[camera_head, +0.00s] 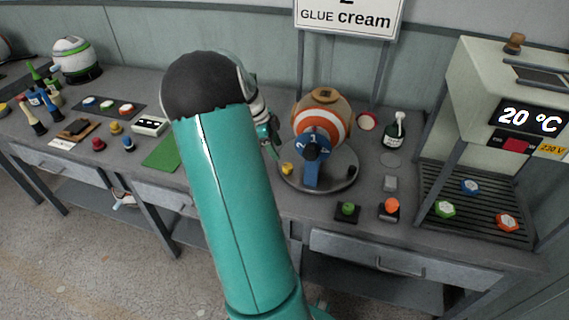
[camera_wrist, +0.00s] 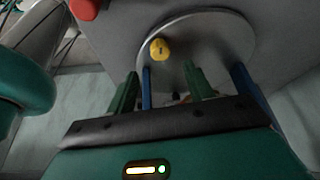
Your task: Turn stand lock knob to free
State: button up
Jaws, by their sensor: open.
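A grey round stand (camera_head: 318,183) on the bench carries an orange-and-white striped ball (camera_head: 322,122) and a blue bracket marked with numbers. In the wrist view the yellow knob (camera_wrist: 158,49) lies on the grey disc (camera_wrist: 215,35), beyond my fingertips. My gripper (camera_wrist: 158,82) is open and empty, its green fingers apart and not touching the knob. In the head view it is partly hidden behind my arm.
Green (camera_head: 347,209) and orange (camera_head: 391,206) buttons stand in front of the stand, a dark bottle (camera_head: 395,130) at right. A press showing 20 °C (camera_head: 530,118) fills the far right. Tools and several coloured knobs lie at left. A green mat (camera_head: 163,152) lies beside my arm.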

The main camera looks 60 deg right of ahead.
aim_at(285, 165)
jog(key=x, duration=0.8)
jog(key=shift+f, duration=0.1)
jog(key=c, duration=1)
jog(key=n, duration=0.2)
jog(key=n+t+h, duration=0.1)
jog(key=n, duration=0.1)
jog(key=shift+a+n+h, duration=0.2)
jog(key=shift+n+h, duration=0.1)
jog(key=n, duration=0.2)
jog(key=n+t, duration=0.1)
jog(key=n+t+h, duration=0.1)
jog(key=n, duration=0.1)
jog(key=shift+s+a+n, duration=0.1)
jog(key=shift+s+n, duration=0.15)
jog(key=shift+n, duration=0.05)
